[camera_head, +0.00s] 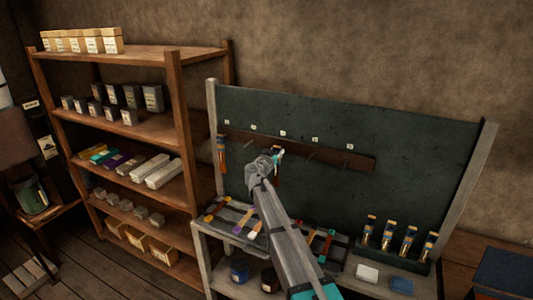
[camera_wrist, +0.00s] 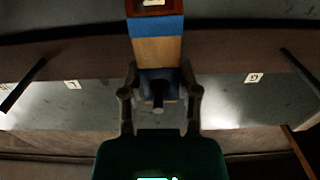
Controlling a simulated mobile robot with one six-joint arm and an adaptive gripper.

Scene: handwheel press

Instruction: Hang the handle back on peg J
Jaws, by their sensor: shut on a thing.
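My gripper (camera_head: 266,163) is raised in front of the peg rail (camera_head: 340,157) on the dark green board. In the wrist view my gripper (camera_wrist: 160,98) is shut on the handle (camera_wrist: 157,50). The handle has a pale wood part, a blue band, a dark red end with a label, and a dark stub between the fingers. Two dark pegs show in the wrist view, a left peg (camera_wrist: 24,84) and a right peg (camera_wrist: 300,72), both apart from the handle. The small white labels are too small to read surely, so I cannot tell which peg is J.
An orange handle (camera_head: 221,157) hangs at the rail's left end. Below, the bench holds a tray of coloured tools (camera_head: 237,218), several upright blue-and-gold pieces (camera_head: 408,238), and jars (camera_head: 239,271). A wooden shelf unit (camera_head: 178,120) stands to the left. The board right of the rail is bare.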

